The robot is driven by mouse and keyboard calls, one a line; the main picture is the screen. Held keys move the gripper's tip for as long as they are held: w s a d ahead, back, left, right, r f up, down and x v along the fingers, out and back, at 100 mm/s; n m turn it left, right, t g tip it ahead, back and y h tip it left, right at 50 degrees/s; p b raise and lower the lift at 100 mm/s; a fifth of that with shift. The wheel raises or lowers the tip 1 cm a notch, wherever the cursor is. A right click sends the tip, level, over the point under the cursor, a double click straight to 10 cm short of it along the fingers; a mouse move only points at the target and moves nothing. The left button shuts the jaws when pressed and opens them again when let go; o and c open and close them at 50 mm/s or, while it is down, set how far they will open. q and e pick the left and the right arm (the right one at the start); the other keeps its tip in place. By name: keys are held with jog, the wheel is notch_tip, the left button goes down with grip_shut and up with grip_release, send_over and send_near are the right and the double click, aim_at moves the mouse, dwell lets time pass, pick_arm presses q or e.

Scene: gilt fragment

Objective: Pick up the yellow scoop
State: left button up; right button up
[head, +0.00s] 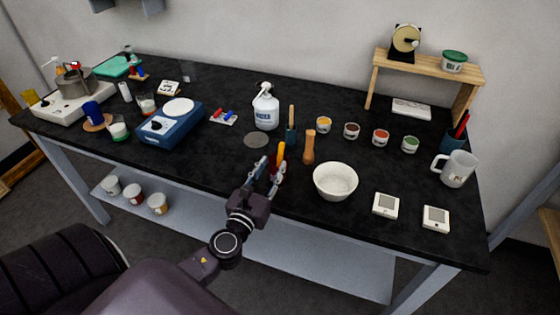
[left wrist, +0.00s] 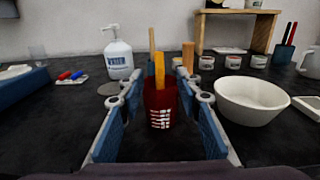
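A yellow, upright handle-like piece, which looks like the yellow scoop (head: 281,152), stands in a small red holder at the table's near edge. In the left wrist view the yellow piece (left wrist: 160,72) rises from the red holder (left wrist: 159,104), which has white marks on its front. The scoop's lower part is hidden in the holder. My left gripper (head: 270,170) is open, with its blue-padded fingers on either side of the red holder. A gap shows between the fingers and the holder in the wrist view. My right gripper is not in view.
A wooden pestle (head: 308,147) and white bowl (head: 335,182) stand close on the right. A dark pot (head: 291,136) with a wooden-handled tool is just behind. The black tabletop left of my gripper is clear.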

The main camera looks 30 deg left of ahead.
aim_at(280, 150)
pick_arm(q)
jog(key=p+x, duration=0.1)
jog(key=x, duration=0.6)
jog(key=shift+r+p, duration=0.25)
jog(key=shift+p, duration=0.15)
jog(key=shift+w+a+f, duration=0.1)
jog(key=shift+w+a, duration=0.05)
jog(key=shift+w, duration=0.2)
grip_shut()
